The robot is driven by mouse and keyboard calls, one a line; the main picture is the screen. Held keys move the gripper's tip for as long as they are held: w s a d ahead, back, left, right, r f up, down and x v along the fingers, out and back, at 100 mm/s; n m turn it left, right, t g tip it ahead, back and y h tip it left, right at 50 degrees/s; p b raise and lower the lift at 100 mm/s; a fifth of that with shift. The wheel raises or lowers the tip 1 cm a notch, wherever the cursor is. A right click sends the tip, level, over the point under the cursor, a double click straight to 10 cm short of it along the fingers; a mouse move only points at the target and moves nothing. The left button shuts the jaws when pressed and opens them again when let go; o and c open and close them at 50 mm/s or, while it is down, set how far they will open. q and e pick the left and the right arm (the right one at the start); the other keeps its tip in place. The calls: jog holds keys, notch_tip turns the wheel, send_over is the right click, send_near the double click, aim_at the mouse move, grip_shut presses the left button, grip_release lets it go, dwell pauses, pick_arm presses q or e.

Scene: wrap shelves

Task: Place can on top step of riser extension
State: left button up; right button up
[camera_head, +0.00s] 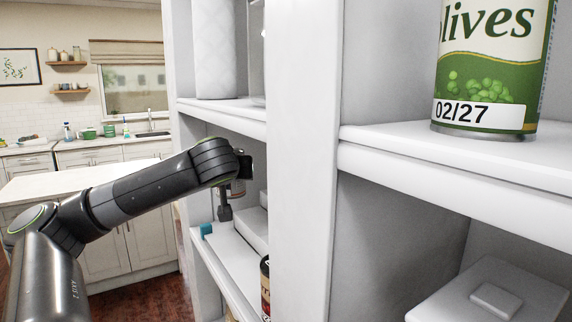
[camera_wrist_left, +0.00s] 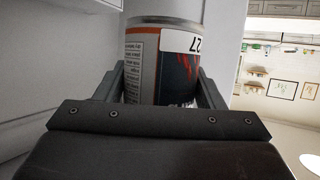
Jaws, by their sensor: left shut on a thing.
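My left gripper (camera_head: 228,200) reaches into the shelf bay left of the white upright. It is shut on a can (camera_wrist_left: 165,62), which sits between both fingers in the left wrist view. That can has a silver rim, an orange, white and dark label and a white tag ending in 27. In the head view only a small part of the can (camera_head: 238,189) shows behind the gripper. A white stepped block (camera_head: 252,228), seemingly the riser, stands on the lower shelf beside and below the gripper, partly hidden by the upright. My right gripper is not in view.
A dark can (camera_head: 265,285) stands low by the upright (camera_head: 300,180), partly hidden. A green olives can (camera_head: 490,70) stands on the right shelf (camera_head: 450,150). A white lidded box (camera_head: 490,300) is below it. A shelf (camera_head: 225,112) lies above my gripper.

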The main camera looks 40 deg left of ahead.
pick_arm(q)
jog(key=shift+w+d+p, duration=0.2)
jog(key=shift+w+p, duration=0.4)
jog(key=shift+p, duration=0.05)
jog(key=shift+w+d+p, duration=0.2)
jog(key=shift+w+p, duration=0.4)
jog(key=w+d+p, duration=0.1)
jog(key=w+p, duration=0.1)
jog(key=w, duration=0.1)
jog(key=w+d+p, duration=0.1)
jog(key=w+p, duration=0.1)
jog(key=w, duration=0.2)
jog(key=w+d+p, duration=0.1)
jog(key=w+p, duration=0.1)
jog(key=w, duration=0.2)
jog(key=shift+w+d+r+p, duration=0.1)
jog(key=shift+d+p, duration=0.05)
jog(key=shift+p, duration=0.25)
jog(key=shift+w+d, duration=0.1)
jog(key=shift+w, duration=0.35)
jog(key=shift+f+p, duration=0.4)
jog(key=shift+p, duration=0.1)
jog(key=shift+f+p, duration=0.7)
jog(key=shift+f, duration=0.8)
